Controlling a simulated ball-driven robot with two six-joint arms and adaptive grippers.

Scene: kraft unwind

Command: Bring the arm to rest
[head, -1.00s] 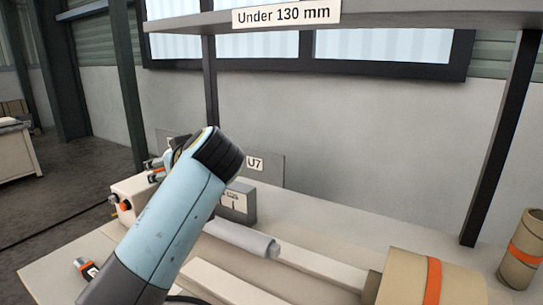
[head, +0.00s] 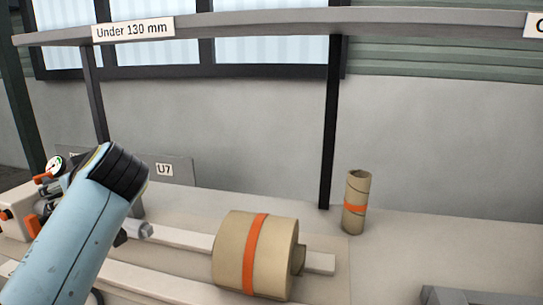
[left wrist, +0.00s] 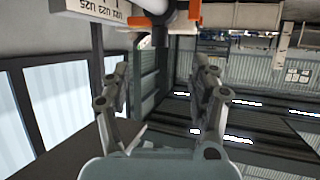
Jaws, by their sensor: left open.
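My left arm (head: 85,225) comes in from the lower left in the head view, pale blue with a black end joint raised over the bench. Its gripper cannot be made out in that view. In the left wrist view my left gripper (left wrist: 162,68) has its two grey fingers spread wide apart, with nothing between them. My right gripper is in neither view.
A kraft roll with an orange band (head: 256,252) lies on the bench. A smaller banded tube (head: 356,205) stands upright behind it at right. A gauge unit (head: 57,166) is beside my arm. A shelf (head: 250,17) on dark posts spans above.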

